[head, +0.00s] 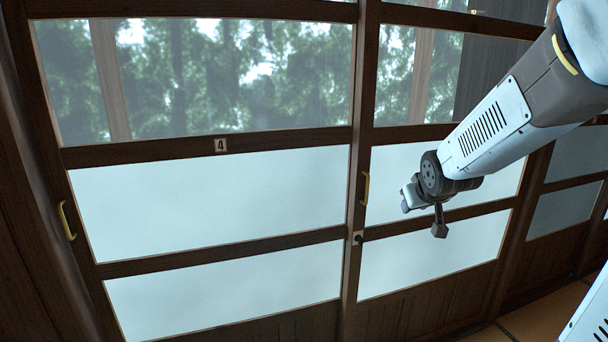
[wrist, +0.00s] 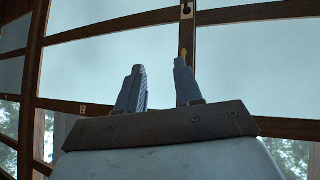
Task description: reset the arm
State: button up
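My gripper (wrist: 159,67) shows in the wrist view with its two fingers apart and nothing between them. In the head view my arm reaches in from the upper right, and its end (head: 425,192) is in front of the right door panel. The fingers cannot be made out clearly there. In the wrist view the fingers stand against the frosted panes, with the right fingertip near the dark upright between the doors. Whether they touch the door cannot be told, but no contact is seen.
Wood-framed sliding doors fill the view, with frosted lower panes (head: 210,205) and clear upper ones. A number 4 plate (head: 220,146) is on the left door. Yellow handles show at left (head: 66,220) and centre (head: 365,188). Tatami floor (head: 545,318) shows at lower right.

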jog(key=s+a+r+m+g, duration=0.1)
jog(key=s+r+g, duration=0.1)
jog(key=s, duration=0.9)
jog(key=s+a+r+g, duration=0.1)
jog(key=s+r, duration=0.3)
jog(key=s, duration=0.8)
jog(key=shift+a+r+m+g+y, duration=0.15)
jog(key=shift+a+m+g+y, duration=0.25)
jog(key=shift+a, duration=0.2)
jog(key=shift+s, duration=0.1)
jog(key=shift+c, duration=0.4)
